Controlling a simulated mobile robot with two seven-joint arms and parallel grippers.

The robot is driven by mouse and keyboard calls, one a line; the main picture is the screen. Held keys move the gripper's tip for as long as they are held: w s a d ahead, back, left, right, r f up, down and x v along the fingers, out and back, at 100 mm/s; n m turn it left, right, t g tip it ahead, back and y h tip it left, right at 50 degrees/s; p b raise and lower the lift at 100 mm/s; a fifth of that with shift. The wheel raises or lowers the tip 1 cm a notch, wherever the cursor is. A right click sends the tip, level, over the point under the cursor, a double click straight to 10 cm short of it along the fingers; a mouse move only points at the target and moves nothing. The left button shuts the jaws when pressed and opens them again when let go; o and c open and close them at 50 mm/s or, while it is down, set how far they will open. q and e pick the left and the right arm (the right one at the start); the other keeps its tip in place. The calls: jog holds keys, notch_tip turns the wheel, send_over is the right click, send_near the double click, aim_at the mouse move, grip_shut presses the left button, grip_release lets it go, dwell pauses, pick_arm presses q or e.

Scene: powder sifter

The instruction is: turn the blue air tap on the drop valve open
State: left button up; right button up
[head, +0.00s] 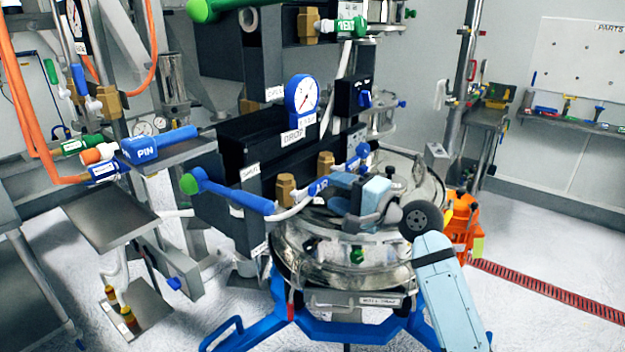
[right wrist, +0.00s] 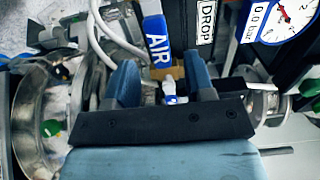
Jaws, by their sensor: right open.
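The blue air tap lever (head: 318,188), lettered AIR, is on the dark drop valve block below the DROP label (head: 292,136). Its AIR face (right wrist: 157,40) also shows in the right wrist view, just beyond the fingertips. Whether a finger touches the lever I cannot tell. My left gripper is out of view.
A blue-rimmed gauge (head: 302,95) stands above the DROP label. White hoses run close to the tap.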

aim_at(323, 186)
jog(key=x, duration=0.6)
jog(key=shift+w+a+p, duration=0.2)
jog(key=shift+a+p, duration=0.05)
jog(key=shift+p, duration=0.15)
grip_shut()
